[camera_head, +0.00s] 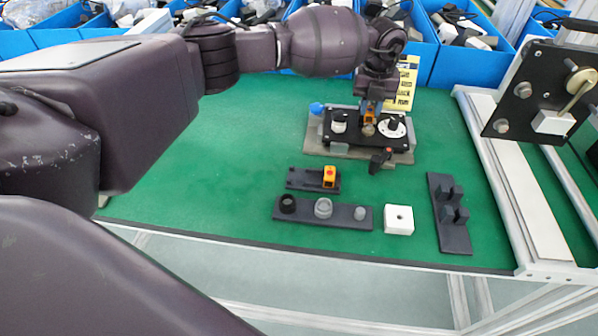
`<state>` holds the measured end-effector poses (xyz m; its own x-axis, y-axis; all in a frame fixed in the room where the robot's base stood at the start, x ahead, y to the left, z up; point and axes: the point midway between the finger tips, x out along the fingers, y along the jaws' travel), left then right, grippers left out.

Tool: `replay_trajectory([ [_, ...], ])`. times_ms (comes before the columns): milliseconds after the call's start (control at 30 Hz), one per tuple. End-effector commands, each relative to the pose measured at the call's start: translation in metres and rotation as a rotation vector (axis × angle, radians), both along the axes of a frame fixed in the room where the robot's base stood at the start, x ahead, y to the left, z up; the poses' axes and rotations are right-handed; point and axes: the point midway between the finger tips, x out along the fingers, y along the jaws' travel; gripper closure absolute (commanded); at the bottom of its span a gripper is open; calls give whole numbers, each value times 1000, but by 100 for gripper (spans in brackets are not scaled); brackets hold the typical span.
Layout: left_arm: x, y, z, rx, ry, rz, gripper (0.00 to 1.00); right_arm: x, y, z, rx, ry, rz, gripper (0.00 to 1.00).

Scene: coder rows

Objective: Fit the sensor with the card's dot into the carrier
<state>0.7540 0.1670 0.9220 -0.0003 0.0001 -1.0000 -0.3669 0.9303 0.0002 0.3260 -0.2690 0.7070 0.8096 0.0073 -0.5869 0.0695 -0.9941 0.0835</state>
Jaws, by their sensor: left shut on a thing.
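My left gripper (371,108) comes down over a black carrier plate (360,139) on a grey base. It is shut on a small orange sensor (369,117), partly hidden by the fingers. The sensor is at or just above a round fitting on the plate; I cannot tell whether it is seated. A second orange sensor (329,176), with a red spot on top, stands in a dark rack (302,178) in front of the carrier. A yellow card (406,86) with dark print stands behind the carrier, partly hidden by my arm; its dot is too small to make out. My right gripper is not in view.
Blue bins (462,65) line the back. A black panel (528,95) stands at right. The green mat's left is clear.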

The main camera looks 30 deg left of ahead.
Motion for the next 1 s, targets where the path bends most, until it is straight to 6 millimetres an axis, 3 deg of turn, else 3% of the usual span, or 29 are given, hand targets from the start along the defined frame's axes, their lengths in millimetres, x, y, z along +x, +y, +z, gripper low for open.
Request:
replay_trajectory([
  [233,0,0,-1,0,0,0,100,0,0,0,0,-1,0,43],
  [267,0,0,-1,0,0,0,73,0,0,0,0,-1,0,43],
  [433,0,0,-1,0,0,0,48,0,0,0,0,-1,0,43],
  [800,0,0,-1,0,0,0,48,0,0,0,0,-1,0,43],
  [1000,1,0,32,-1,-7,0,48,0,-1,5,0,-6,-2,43],
])
